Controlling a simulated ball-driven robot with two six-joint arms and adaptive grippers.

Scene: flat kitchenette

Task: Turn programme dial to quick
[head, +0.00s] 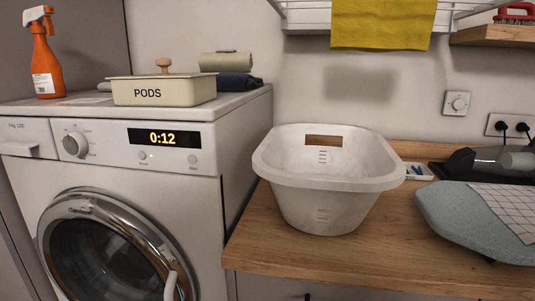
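The programme dial (75,144) is a round silver-grey knob at the left of the washing machine's front panel. Small labels ring it, too small to read, so I cannot tell its setting. The washing machine (215,220) is white, with a lit display (164,138) reading 0:12 right of the dial. Two small buttons sit below the display, and a green light glows by the left one. The round chrome-rimmed door (110,250) appears shut. Neither of my grippers is in view.
A cream PODS box (165,92), an orange spray bottle (44,60) and folded cloths stand on the machine. A white tub (325,185) and an ironing board (460,215) rest on the wooden counter (300,255) at right. The dial's front looks unobstructed.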

